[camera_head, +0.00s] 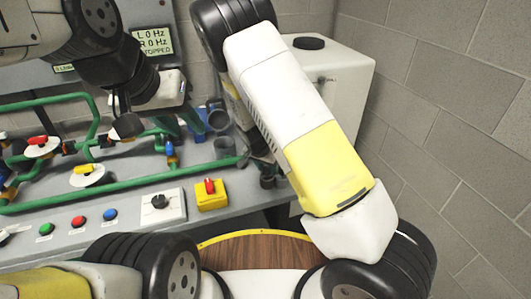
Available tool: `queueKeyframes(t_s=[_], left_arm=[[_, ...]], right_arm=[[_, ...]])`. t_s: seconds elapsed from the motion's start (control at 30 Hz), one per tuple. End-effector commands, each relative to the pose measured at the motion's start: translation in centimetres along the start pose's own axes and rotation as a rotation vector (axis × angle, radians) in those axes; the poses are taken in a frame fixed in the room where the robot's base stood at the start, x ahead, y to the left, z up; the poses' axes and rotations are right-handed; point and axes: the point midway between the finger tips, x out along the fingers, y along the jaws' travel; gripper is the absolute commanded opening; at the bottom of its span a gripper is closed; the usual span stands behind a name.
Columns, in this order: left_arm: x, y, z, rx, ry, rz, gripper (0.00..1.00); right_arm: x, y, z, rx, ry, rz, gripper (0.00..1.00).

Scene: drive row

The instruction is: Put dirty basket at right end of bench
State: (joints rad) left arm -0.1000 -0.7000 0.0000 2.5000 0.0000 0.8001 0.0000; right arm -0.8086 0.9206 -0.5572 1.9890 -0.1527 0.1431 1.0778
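A grey cup-shaped piece (218,116) stands beside a blue part near the back of the bench. A second grey cylinder (225,147) is just in front of it. I cannot tell whether either is the dirty basket. The bench (243,199) has its right end near my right arm. My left gripper (124,118) hangs over the pipework at the upper left, apart from both grey pieces; its fingers are too dark to read. My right gripper (266,178) is low at the bench's right part, mostly hidden behind my yellow and white arm; its fingers and any held thing are unclear.
Green pipes (120,184) with red, yellow and blue valve handles cover the bench. A button panel (100,222) and a yellow box with a red switch (211,195) line the front. A white tank (345,88) stands at the right, by the block wall (455,130).

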Motion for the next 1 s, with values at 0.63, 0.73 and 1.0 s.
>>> queueKeyframes(t_s=[0.63, 0.73, 1.0], left_arm=[[0.0, 0.0, 0.0, 0.0, 0.0, 0.0, 0.36], [0.0, 0.0, 0.0, 0.0, 0.0, 0.0, 0.36], [0.0, 0.0, 0.0, 0.0, 0.0, 0.0, 0.36]], right_arm=[[-10.5, -0.1, -0.1, -0.001, 0.001, -0.004, 0.37], [-11.5, -0.1, -0.1, -0.001, 0.001, -0.002, 0.37], [-14.5, 1.9, -0.5, 0.007, -0.075, -0.046, 0.37]])
